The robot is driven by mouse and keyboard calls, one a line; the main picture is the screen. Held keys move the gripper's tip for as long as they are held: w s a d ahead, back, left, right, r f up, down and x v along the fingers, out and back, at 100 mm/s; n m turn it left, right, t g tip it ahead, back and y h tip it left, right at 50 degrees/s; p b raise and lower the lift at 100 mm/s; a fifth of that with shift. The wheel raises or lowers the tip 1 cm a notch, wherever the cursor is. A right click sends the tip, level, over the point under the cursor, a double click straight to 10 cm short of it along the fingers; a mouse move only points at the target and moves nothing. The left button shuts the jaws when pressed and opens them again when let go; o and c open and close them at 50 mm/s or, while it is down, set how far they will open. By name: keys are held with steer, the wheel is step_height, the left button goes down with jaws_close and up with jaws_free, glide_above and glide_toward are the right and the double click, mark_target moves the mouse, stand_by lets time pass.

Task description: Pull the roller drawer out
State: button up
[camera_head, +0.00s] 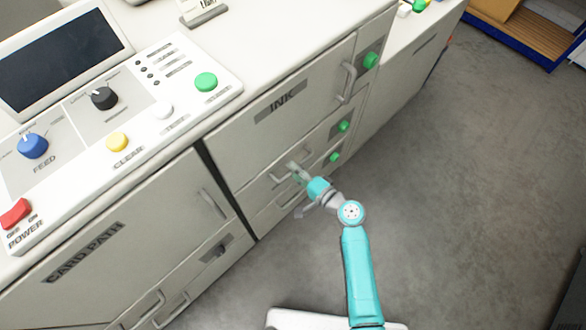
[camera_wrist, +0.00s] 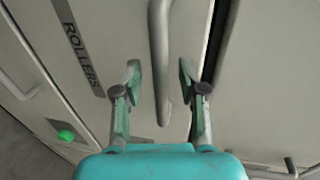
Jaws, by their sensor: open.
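The roller drawer (camera_wrist: 118,28), a pale front labelled ROLLERS, fills the middle of the wrist view. Its grey bar handle (camera_wrist: 158,35) runs lengthwise between the two fingers of my gripper (camera_wrist: 160,80). The fingers are open, one on each side of the handle, with a visible gap to it on both sides. The drawer front looks flush in the cabinet. In the head view my gripper (camera_head: 297,174) is at the drawer fronts below the INK panel (camera_head: 280,105), and it partly hides the handle there.
Green knobs (camera_head: 344,126) stick out along the cabinet's right side; one also shows in the wrist view (camera_wrist: 66,135). Other handles lie close by, such as the INK handle (camera_head: 347,82). A control panel (camera_head: 130,110) is at left. Open grey floor (camera_head: 460,190) lies right.

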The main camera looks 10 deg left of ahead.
steer(key=shift+w+a+f, duration=0.15)
steer(key=shift+w+a, duration=0.25)
steer(key=shift+a, duration=0.1)
jaws_close()
